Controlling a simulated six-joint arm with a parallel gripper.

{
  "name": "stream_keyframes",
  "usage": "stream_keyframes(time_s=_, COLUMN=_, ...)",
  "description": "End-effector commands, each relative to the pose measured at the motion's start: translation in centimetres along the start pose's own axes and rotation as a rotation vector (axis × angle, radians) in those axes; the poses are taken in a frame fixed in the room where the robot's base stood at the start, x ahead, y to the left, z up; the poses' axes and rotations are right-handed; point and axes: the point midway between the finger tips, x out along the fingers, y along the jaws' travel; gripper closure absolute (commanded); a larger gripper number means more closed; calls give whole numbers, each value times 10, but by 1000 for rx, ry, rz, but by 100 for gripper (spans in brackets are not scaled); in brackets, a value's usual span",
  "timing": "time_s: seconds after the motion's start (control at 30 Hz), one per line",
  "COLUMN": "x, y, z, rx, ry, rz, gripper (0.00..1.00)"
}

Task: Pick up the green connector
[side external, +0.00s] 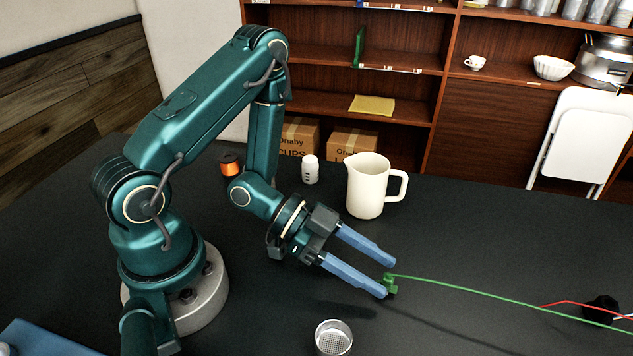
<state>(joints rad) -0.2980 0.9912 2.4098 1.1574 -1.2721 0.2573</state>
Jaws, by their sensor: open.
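The green connector (390,285) is a small block at the left end of a thin green wire (480,294). The wire runs right across the dark table. My gripper (389,278) has two blue fingers spread apart, with nothing visible held between them. The tip of the nearer finger is right beside the connector in the picture and partly overlaps it. I cannot tell whether they touch. The farther fingertip is above and behind the connector.
A cream pitcher (366,188) and a white shaker (310,170) stand behind my gripper. A metal perforated cup (333,338) is at the front. A black part (601,309) with a red wire (570,303) lies at the right. An orange spool (231,164) stands behind my arm.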

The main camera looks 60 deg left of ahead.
Motion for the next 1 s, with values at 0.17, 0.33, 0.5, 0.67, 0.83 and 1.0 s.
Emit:
stream_keyframes(time_s=0.17, x=0, y=0, z=0, rx=0, ry=0, rz=0, gripper=45)
stream_keyframes(time_s=0.33, x=0, y=0, z=0, rx=0, ry=0, rz=0, gripper=95)
stream_keyframes(time_s=0.5, x=0, y=0, z=0, rx=0, ry=0, rz=0, gripper=100)
stream_keyframes(time_s=0.67, x=0, y=0, z=0, rx=0, ry=0, rz=0, gripper=100)
stream_keyframes(time_s=0.83, x=-1, y=0, z=-3, rx=0, ry=1, rz=0, gripper=100)
stream_keyframes(time_s=1.0, x=-4, y=-1, z=-12, rx=4, ry=2, rz=-1, gripper=100)
